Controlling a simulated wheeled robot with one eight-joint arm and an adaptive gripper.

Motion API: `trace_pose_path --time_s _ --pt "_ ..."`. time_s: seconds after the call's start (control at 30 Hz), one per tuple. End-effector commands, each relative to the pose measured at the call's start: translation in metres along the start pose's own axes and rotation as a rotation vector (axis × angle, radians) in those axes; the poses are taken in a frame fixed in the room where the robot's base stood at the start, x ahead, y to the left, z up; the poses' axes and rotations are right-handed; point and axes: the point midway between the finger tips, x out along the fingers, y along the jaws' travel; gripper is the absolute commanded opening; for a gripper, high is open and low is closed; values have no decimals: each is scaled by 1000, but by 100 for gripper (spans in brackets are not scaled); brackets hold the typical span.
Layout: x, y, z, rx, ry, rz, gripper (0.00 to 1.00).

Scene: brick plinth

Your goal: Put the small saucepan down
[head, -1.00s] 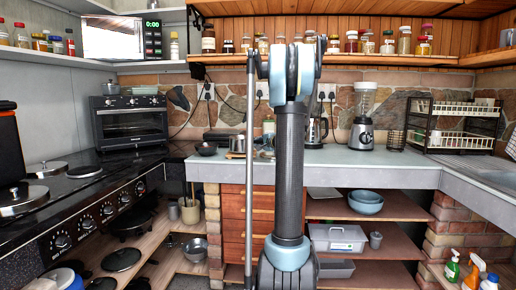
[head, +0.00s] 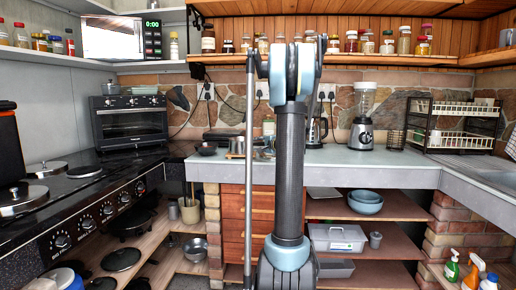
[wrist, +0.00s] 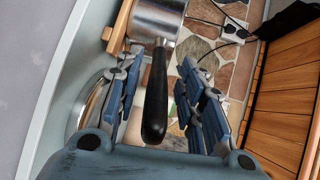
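The small saucepan is metal with a long black handle (wrist: 156,98). Its shiny body (wrist: 158,20) is at the top of the wrist view, partly cut off by the frame. In the head view a metal pan (head: 237,145), likely this saucepan, shows at the back counter just left of my arm. My gripper (wrist: 170,98) is open, with one blue finger on each side of the handle. Gaps show between the handle and both fingers. In the head view my gripper is hidden behind my arm.
A wooden edge (wrist: 119,30) is beside the saucepan body in the wrist view, and a round shiny rim (wrist: 90,105) is near the left finger. A dark bowl (head: 206,149) stands left on the counter (head: 345,160). A kettle (head: 318,130) and blender (head: 362,120) stand right.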

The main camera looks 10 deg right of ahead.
Motion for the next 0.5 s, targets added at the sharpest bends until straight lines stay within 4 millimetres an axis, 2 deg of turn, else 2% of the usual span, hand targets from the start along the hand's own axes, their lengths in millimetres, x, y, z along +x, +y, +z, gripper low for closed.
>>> trace_pose_path --time_s 0.3,0.5 --pt "-56 0 -1 1 4 0 36" --pt "-87 1 -2 1 6 0 36"
